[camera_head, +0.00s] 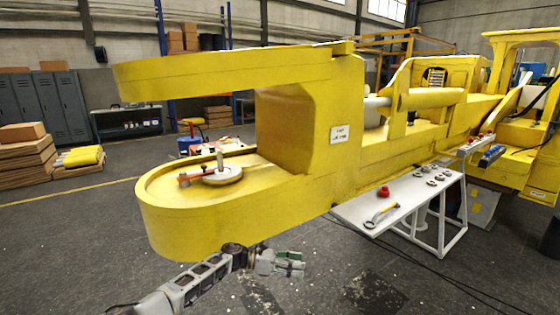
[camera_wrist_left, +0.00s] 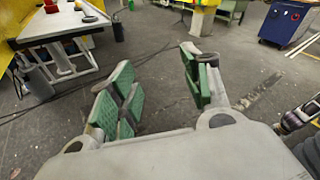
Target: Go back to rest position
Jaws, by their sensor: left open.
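My left gripper (camera_head: 292,265) is open and empty, below and in front of the lower fork plate of the yellow boom (camera_head: 190,215), apart from it. In the left wrist view its two green-padded fingers (camera_wrist_left: 160,82) stand wide apart with only bare floor between them. A round grey disc with an upright pin (camera_head: 221,172) lies on the boom's lower plate. An orange-and-grey tool (camera_head: 193,178) lies beside the disc. My right gripper does not show in either view.
A white table (camera_head: 350,212) right of the left gripper holds a red part (camera_head: 383,191), a yellow-handled tool (camera_head: 381,213) and several rings. It also shows in the left wrist view (camera_wrist_left: 48,28). A blue cabinet (camera_wrist_left: 284,22) stands far off. The floor around the gripper is clear.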

